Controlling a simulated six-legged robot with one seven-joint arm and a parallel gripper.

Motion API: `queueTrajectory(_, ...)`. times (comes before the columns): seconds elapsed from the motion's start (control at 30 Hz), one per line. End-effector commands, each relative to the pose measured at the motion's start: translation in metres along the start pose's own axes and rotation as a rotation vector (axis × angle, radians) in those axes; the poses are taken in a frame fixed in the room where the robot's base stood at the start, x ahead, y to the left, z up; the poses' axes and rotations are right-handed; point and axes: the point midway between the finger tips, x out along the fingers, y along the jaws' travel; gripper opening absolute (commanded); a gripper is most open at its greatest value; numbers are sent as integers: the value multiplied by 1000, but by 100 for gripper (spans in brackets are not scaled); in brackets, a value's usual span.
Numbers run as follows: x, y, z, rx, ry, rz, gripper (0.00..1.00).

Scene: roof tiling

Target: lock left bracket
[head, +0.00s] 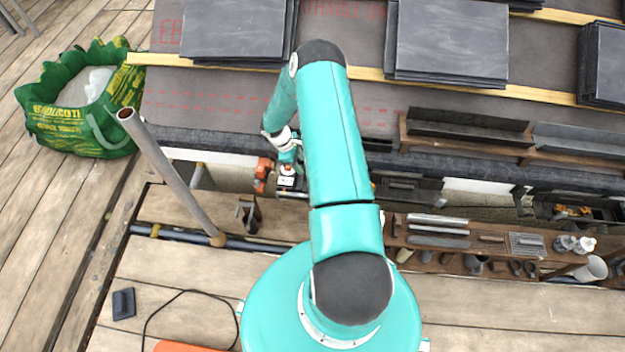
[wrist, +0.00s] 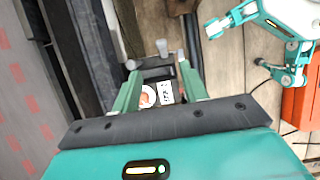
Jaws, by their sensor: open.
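My gripper (head: 287,168) reaches down past the roof's lower edge in the head view, mostly hidden by my arm. In the wrist view my gripper (wrist: 160,72) has its two teal fingers apart. Between and beyond them is a dark bracket-like fitting (wrist: 155,62) with grey rounded ends. A white marked plate (wrist: 165,92) and an orange round part show below it. In the head view an orange part (head: 262,172) sits just left of my gripper, likely part of the left bracket. I cannot tell whether the fingers touch the fitting, or how its lock stands.
Stacks of slate tiles (head: 450,40) lie on wooden battens on the roof. A green bag (head: 75,105) stands at left. A grey pipe (head: 170,175) slants beside the work area. A tool shelf (head: 465,235) holds several tools at right. An orange case (wrist: 300,110) lies on the deck.

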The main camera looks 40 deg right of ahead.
Motion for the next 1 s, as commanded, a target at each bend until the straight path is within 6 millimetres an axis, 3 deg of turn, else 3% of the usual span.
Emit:
queueTrajectory(0.4,83,-2,0,3,1,-6,44)
queueTrajectory(0.6,113,-2,0,2,1,-6,44)
queueTrajectory(1.0,124,-1,0,1,1,-4,44)
